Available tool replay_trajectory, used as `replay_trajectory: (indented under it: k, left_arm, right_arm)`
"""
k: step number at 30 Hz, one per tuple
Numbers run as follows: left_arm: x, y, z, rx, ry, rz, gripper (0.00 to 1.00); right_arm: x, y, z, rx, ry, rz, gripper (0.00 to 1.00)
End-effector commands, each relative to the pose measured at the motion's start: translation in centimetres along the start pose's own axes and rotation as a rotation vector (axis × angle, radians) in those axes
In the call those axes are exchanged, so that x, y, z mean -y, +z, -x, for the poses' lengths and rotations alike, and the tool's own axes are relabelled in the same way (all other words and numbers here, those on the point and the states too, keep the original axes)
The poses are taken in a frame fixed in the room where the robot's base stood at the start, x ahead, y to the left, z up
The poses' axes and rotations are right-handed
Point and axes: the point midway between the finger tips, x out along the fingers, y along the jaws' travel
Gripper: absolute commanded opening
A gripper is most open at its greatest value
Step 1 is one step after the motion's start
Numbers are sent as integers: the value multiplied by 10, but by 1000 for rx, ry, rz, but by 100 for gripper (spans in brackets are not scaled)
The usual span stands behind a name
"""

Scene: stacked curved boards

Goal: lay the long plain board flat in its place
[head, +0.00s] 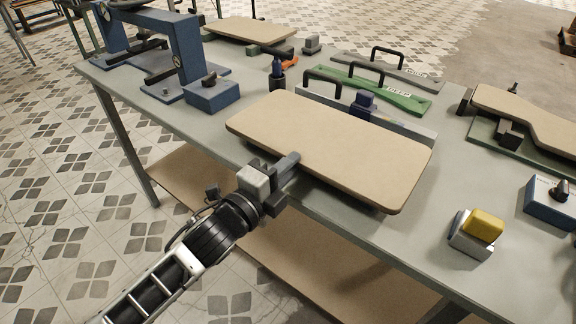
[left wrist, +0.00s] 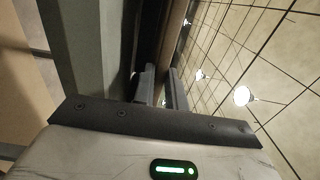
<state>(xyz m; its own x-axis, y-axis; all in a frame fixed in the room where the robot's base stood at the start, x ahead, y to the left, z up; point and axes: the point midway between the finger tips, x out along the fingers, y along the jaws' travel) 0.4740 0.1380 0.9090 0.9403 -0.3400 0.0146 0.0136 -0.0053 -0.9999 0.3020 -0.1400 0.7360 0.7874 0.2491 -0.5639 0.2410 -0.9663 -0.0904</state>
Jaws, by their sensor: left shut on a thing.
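The long plain board (head: 330,145) is tan with rounded corners. In the head view it lies roughly level over the middle of the bench, with its near edge out past the bench's front edge. My left gripper (head: 287,164) is shut on its near long edge. In the left wrist view my left gripper's fingers (left wrist: 160,88) close around the board's edge (left wrist: 174,35). I cannot tell whether the board touches anything beneath it; its underside is hidden. My right gripper is not in view.
Behind the board stand a grey rail (head: 407,126) with a dark blue block (head: 362,103) and a green handled template (head: 400,99). A blue press (head: 180,50) is at left, another tan board (head: 250,29) at the back, a curved board (head: 530,118) and yellow-topped block (head: 484,225) at right.

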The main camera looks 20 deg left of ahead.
Motion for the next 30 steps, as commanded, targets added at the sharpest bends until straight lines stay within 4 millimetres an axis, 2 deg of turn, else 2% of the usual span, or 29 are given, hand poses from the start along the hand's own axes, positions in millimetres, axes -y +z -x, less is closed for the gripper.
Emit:
replay_trajectory:
  k: [23, 24, 26, 30]
  left_arm:
    - [-9, 0, 0, -2, -8, 0, 0]
    - [-9, 0, 0, -2, -8, 0, 16]
    - [-8, 0, 0, -2, -8, 0, 31]
    - [-10, 0, 0, -1, -5, 0, 31]
  right_arm:
    - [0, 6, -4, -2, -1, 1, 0]
    - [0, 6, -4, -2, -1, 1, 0]
    - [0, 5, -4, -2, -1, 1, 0]
    - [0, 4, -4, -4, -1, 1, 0]
